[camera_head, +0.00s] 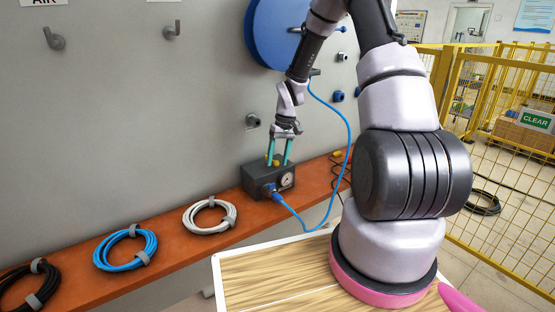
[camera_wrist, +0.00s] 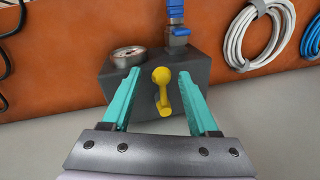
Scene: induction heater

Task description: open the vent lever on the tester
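The tester (camera_head: 262,180) is a dark grey box on the orange shelf, with a round gauge (camera_head: 287,180) on its front. A blue hose fitting (camera_head: 270,190) is plugged into it. The yellow vent lever (camera_wrist: 162,90) stands on top of the box, with a round knob end, and lies between my fingers in the wrist view. My gripper (camera_head: 279,161) points down over the tester, its two teal fingers apart on either side of the lever. In the wrist view my gripper (camera_wrist: 161,97) shows clear gaps between each finger and the lever.
Coiled white (camera_head: 210,215), blue (camera_head: 125,249) and black (camera_head: 30,287) cables lie on the orange shelf (camera_head: 172,246) to the left. A blue hose (camera_head: 345,125) loops right of the tester. A grey wall panel stands behind, and a yellow fence (camera_head: 500,190) at right.

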